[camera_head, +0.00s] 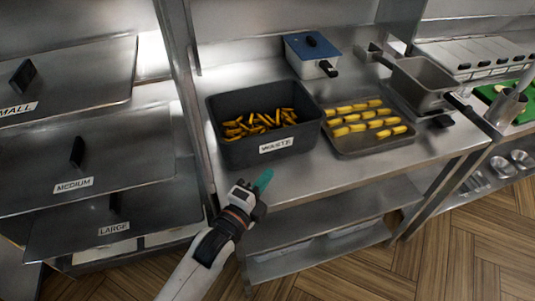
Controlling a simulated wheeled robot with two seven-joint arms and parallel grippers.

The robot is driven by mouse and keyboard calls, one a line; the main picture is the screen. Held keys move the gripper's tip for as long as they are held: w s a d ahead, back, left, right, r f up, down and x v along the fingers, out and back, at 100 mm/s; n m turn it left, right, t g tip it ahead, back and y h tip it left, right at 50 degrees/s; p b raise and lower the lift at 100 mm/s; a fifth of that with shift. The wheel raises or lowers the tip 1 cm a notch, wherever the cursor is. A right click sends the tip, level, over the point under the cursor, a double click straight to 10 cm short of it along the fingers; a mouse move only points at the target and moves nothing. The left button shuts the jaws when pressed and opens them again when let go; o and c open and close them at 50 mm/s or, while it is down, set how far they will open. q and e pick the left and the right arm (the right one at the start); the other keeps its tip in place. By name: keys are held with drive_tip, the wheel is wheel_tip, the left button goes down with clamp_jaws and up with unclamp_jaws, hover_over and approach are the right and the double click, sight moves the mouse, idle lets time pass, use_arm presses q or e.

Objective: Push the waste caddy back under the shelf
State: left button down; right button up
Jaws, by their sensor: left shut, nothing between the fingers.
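The waste caddy (225,151) is a dark grey open bin with a white label reading WASTE on its front wall. It stands on the steel counter (330,174), near the left end, and holds several yellow-brown fried pieces (262,122). My left gripper (263,180) is just in front of and below the caddy's front wall, near the counter's front edge. Its teal fingertips are together with nothing held. I cannot tell whether they touch the caddy or the counter edge. My right gripper is not in view.
A tray (373,150) of yellow pieces sits right of the caddy. A blue-lidded container (313,55) stands behind it. A metal pan (423,85) is further right. Lidded bins marked SMALL, MEDIUM and LARGE (113,213) are at left. A lower shelf (330,213) runs under the counter.

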sight(277, 147)
use_arm(q)
drive_tip(key=x, duration=0.4)
drive_tip(key=shift+a+p, duration=0.2)
drive_tip(key=shift+p, duration=0.1)
drive_tip(key=shift+w+a, duration=0.15)
drive_tip(key=shift+w, duration=0.4)
drive_tip(key=shift+w+a, duration=0.2)
drive_tip(key=shift+w, duration=0.35)
drive_tip(key=shift+w+a, duration=0.2)
drive_tip(key=shift+w, duration=0.25)
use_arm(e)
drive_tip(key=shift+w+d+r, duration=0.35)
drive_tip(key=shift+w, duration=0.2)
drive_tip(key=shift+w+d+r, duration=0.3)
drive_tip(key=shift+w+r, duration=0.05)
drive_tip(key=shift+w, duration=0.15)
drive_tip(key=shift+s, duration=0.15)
